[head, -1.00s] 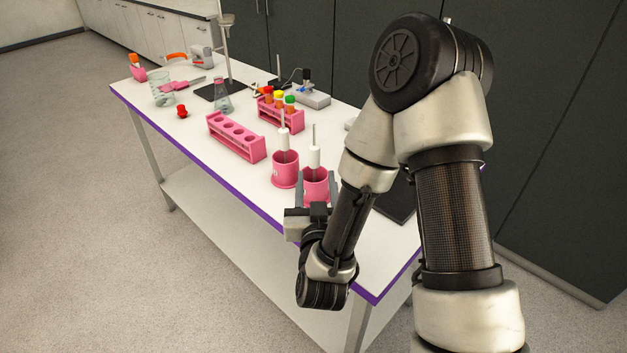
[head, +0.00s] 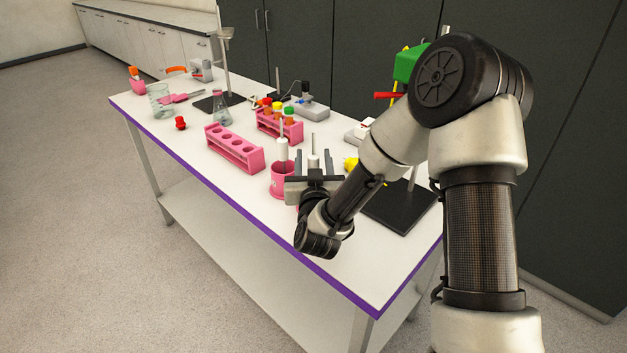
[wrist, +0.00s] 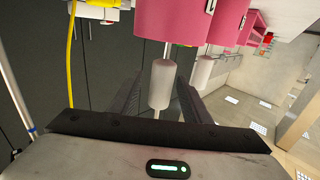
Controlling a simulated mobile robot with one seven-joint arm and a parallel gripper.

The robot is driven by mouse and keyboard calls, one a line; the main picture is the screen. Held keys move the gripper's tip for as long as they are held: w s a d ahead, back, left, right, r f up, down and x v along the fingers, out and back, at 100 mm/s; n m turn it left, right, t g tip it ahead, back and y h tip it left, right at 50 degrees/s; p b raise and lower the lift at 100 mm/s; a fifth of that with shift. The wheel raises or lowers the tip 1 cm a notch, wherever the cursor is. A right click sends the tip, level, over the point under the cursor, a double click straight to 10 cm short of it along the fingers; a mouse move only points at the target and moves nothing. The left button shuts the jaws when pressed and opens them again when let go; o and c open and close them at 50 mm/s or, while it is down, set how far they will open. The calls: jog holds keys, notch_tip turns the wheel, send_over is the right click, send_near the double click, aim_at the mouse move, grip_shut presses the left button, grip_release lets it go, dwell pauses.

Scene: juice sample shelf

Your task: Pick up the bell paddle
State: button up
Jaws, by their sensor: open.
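Two paddles with white cylindrical handles and thin metal rods stand in pink cups; I cannot tell by looks which is the bell paddle. The nearer handle (head: 313,163) rises between the fingers of my open gripper (head: 314,160). In the wrist view this handle (wrist: 162,84) also shows between the fingertips (wrist: 160,92), with gaps at its sides. Its cup (wrist: 172,22) shows there but is mostly hidden by my gripper in the head view. The other handle (head: 281,150) stands to the left in its pink cup (head: 283,182); it also shows in the wrist view (wrist: 202,71).
A pink empty rack (head: 235,150) and a rack with capped tubes (head: 280,127) stand behind on the white table (head: 215,178). A black stand base (head: 400,208) and a yellow item (head: 351,163) are close to the right of my gripper. The table's front left is clear.

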jog(key=shift+w, duration=1.15)
grip_shut()
